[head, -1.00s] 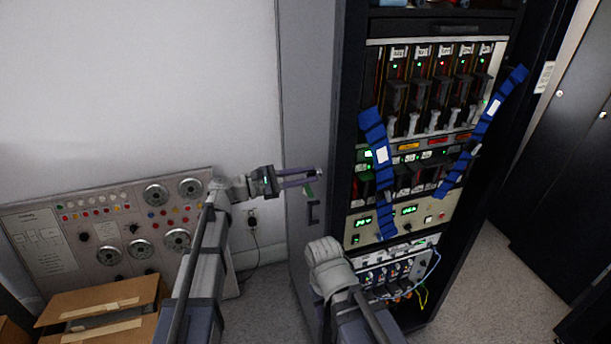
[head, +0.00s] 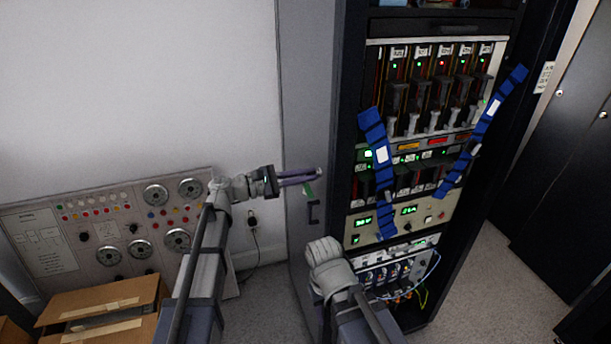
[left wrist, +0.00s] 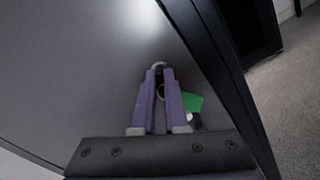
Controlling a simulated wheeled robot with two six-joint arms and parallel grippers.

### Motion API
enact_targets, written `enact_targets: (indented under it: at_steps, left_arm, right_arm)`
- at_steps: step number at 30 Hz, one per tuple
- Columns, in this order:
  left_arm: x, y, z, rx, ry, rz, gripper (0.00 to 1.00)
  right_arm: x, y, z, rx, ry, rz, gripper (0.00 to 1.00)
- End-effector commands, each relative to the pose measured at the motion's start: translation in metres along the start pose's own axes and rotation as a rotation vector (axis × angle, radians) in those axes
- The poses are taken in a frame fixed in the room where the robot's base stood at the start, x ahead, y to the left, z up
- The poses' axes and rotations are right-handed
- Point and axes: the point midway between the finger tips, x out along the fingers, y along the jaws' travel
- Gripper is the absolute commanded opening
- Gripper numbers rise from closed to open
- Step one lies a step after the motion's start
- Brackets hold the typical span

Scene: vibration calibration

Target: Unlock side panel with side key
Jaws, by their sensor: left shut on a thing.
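The grey side panel (head: 305,110) is the left side of the tall dark rack, with a dark handle (head: 313,212) low on it. My left gripper (head: 318,173) is at the panel, just above the handle. In the left wrist view its purple fingers (left wrist: 159,75) are shut on a small metal key (left wrist: 159,66) with a ring, against the panel's surface. A green tag (left wrist: 192,102) hangs beside the fingers; it also shows in the head view (head: 308,190). The lock itself is hidden behind the fingertips. My right arm is in front of the rack's lower part; its gripper's fingers do not show.
The open rack front (head: 425,130) holds modules, with two blue straps (head: 377,165) across it. A control panel (head: 120,230) with dials leans at the left wall, with an open cardboard box (head: 105,300) before it.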

Motion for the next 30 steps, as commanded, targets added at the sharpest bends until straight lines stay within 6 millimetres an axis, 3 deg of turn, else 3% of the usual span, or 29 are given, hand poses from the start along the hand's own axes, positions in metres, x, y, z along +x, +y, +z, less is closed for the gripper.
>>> enact_targets:
  at_steps: [8, 30]
  left_arm:
    - [-0.0001, -0.0006, -0.0001, 0.116, 0.001, -0.001, 0.0]
    - [-0.0001, -0.0014, -0.0005, 0.771, 0.001, -0.002, 0.0]
  right_arm:
    - [0.0002, 0.0, 0.0, 0.0, 0.0, 0.0, 0.5]
    - [0.0008, -0.0001, 0.0, 0.0, 0.0, 0.0, 0.5]
